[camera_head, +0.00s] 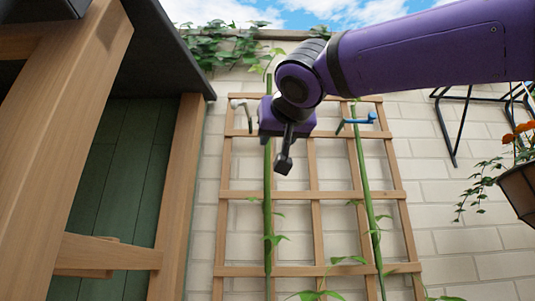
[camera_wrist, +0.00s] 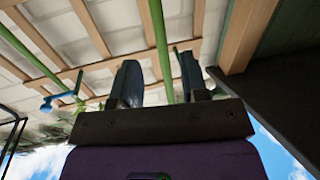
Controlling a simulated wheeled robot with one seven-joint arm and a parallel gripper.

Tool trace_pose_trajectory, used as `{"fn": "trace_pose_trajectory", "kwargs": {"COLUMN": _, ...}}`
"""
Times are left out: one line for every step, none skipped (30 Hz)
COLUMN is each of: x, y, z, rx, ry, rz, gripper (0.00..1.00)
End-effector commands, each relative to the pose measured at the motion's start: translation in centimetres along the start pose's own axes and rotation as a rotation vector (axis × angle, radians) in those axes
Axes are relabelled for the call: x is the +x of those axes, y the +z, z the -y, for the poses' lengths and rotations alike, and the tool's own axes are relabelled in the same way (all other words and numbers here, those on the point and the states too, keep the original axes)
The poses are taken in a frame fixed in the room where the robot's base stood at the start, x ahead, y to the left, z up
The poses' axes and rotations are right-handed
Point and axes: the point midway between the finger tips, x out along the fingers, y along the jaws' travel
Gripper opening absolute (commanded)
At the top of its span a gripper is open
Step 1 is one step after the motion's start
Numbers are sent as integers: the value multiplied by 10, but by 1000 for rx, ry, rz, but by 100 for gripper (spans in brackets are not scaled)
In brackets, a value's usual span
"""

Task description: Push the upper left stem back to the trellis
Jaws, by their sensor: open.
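The wooden trellis (camera_head: 312,196) stands against a white brick wall. The upper left stem (camera_head: 267,215), green and leafy, runs upright in front of it, its top partly behind my arm. In the wrist view this stem (camera_wrist: 162,45) shows in line with the gap between my fingers; I cannot tell if they touch it. My gripper (camera_head: 285,162) is at the stem's upper part, just right of it in the head view. It is open in the wrist view (camera_wrist: 158,68).
A second green stem (camera_head: 366,190) runs up the right side, with a blue clip (camera_head: 358,121) near its top. A wooden post (camera_head: 178,190) and dark roof edge stand close on the left. A hanging planter (camera_head: 520,190) and black rack (camera_head: 455,120) are right.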

Motion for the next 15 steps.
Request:
{"fn": "trace_pose_trajectory", "kwargs": {"x": 10, "y": 2, "z": 1, "rx": -1, "ry": 0, "rz": 4, "gripper": 41}}
{"fn": "trace_pose_trajectory", "kwargs": {"x": 16, "y": 1, "z": 1, "rx": 0, "ry": 0, "rz": 3, "gripper": 41}}
{"fn": "trace_pose_trajectory", "kwargs": {"x": 23, "y": 1, "z": 1, "rx": 0, "ry": 0, "rz": 4, "gripper": 41}}
{"fn": "trace_pose_trajectory", "kwargs": {"x": 29, "y": 2, "z": 1, "rx": -1, "ry": 0, "rz": 4, "gripper": 41}}
{"fn": "trace_pose_trajectory", "kwargs": {"x": 34, "y": 2, "z": 1, "rx": -1, "ry": 0, "rz": 4, "gripper": 41}}
{"fn": "trace_pose_trajectory", "kwargs": {"x": 41, "y": 1, "z": 1, "rx": -1, "ry": 0, "rz": 3, "gripper": 41}}
{"fn": "trace_pose_trajectory", "kwargs": {"x": 46, "y": 1, "z": 1, "rx": -1, "ry": -1, "rz": 3, "gripper": 41}}
{"fn": "trace_pose_trajectory", "kwargs": {"x": 51, "y": 1, "z": 1, "rx": -1, "ry": -1, "rz": 3, "gripper": 41}}
{"fn": "trace_pose_trajectory", "kwargs": {"x": 57, "y": 2, "z": 1, "rx": -1, "ry": 0, "rz": 3, "gripper": 41}}
{"fn": "trace_pose_trajectory", "kwargs": {"x": 62, "y": 2, "z": 0, "rx": -1, "ry": 0, "rz": 3, "gripper": 41}}
{"fn": "trace_pose_trajectory", "kwargs": {"x": 66, "y": 1, "z": 0, "rx": 0, "ry": 1, "rz": 3, "gripper": 41}}
{"fn": "trace_pose_trajectory", "kwargs": {"x": 70, "y": 1, "z": 0, "rx": 0, "ry": 1, "rz": 3, "gripper": 41}}
{"fn": "trace_pose_trajectory", "kwargs": {"x": 74, "y": 2, "z": 0, "rx": 0, "ry": 1, "rz": 3, "gripper": 41}}
{"fn": "trace_pose_trajectory", "kwargs": {"x": 76, "y": 2, "z": 0, "rx": 0, "ry": 1, "rz": 3, "gripper": 41}}
{"fn": "trace_pose_trajectory", "kwargs": {"x": 79, "y": 1, "z": 0, "rx": 0, "ry": 1, "rz": 3, "gripper": 41}}
